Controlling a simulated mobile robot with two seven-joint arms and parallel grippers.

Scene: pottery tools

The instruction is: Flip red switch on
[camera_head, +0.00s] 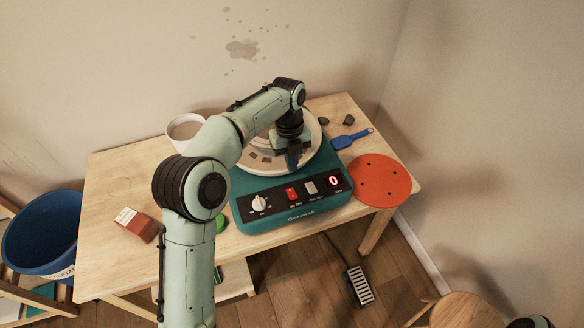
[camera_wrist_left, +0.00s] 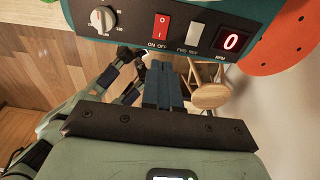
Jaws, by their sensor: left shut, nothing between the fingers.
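The red switch (camera_head: 291,193) sits on the black front panel of the teal pottery wheel (camera_head: 262,222), between a white knob and a grey switch. In the left wrist view the red switch (camera_wrist_left: 162,25) shows close up at the top, with ON OFF printed below it. My left gripper (camera_head: 293,164) hangs over the wheel, just behind the panel in the head view. In the wrist view its blue fingers (camera_wrist_left: 163,82) are together and empty, with their tips below the red switch in the picture. I cannot tell whether they touch the panel.
A red digital display (camera_head: 333,181) reads 0. An orange disc (camera_head: 382,180), a blue tool (camera_head: 352,138) and dark lumps lie to the right. A white cup (camera_head: 185,128) and a red box (camera_head: 137,224) are left on the wooden table (camera_head: 112,182). A blue bucket (camera_head: 40,235) stands farther left.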

